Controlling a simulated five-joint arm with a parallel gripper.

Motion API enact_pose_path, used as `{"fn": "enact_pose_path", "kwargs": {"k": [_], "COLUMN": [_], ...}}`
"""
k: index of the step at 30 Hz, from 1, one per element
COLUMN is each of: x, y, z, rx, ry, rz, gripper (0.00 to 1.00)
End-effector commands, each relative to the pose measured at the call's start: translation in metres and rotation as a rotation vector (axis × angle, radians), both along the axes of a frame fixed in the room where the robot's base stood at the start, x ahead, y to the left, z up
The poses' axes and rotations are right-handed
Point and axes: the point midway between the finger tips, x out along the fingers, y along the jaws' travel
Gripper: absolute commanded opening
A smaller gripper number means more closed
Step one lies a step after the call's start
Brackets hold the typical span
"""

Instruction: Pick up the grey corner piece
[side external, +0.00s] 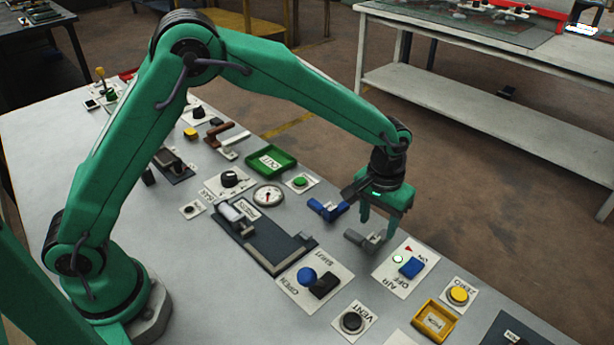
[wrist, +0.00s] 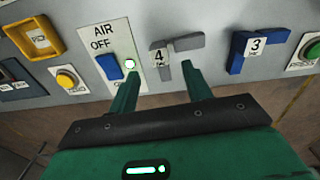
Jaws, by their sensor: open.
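The grey corner piece (side external: 358,238) is a small L-shaped block lying on the light grey table near its far edge. In the wrist view the grey corner piece (wrist: 186,42) carries a white label with a 4. My gripper (side external: 376,230) is open and empty, pointing down at the piece. In the wrist view my gripper (wrist: 160,70) has one fingertip on each side of the labelled leg, with gaps between. Whether the tips are level with the piece or just above it I cannot tell.
A blue corner piece (side external: 327,209), labelled 3 in the wrist view (wrist: 240,50), lies close by. The AIR switch plate (side external: 405,268) is on the other side. A dark fixture (side external: 265,245), a green OUT tray (side external: 271,161) and a yellow tray (side external: 434,320) stand around.

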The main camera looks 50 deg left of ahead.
Motion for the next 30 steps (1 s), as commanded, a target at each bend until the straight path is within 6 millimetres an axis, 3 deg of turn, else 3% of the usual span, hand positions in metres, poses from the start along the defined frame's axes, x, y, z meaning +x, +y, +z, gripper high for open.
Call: {"fn": "enact_pose_path", "kwargs": {"k": [11,27,28,30], "x": [0.0,0.0,0.0,0.0], "y": [0.0,0.0,0.0,0.0], "z": [-0.039,-0.041,-0.041,-0.041], "rx": [0.001,0.0,0.0,0.0], "ry": [0.002,0.0,0.0,0.0], "rz": [0.0,0.0,0.0,0.0], "gripper": [0.49,0.49,0.47,0.33]}}
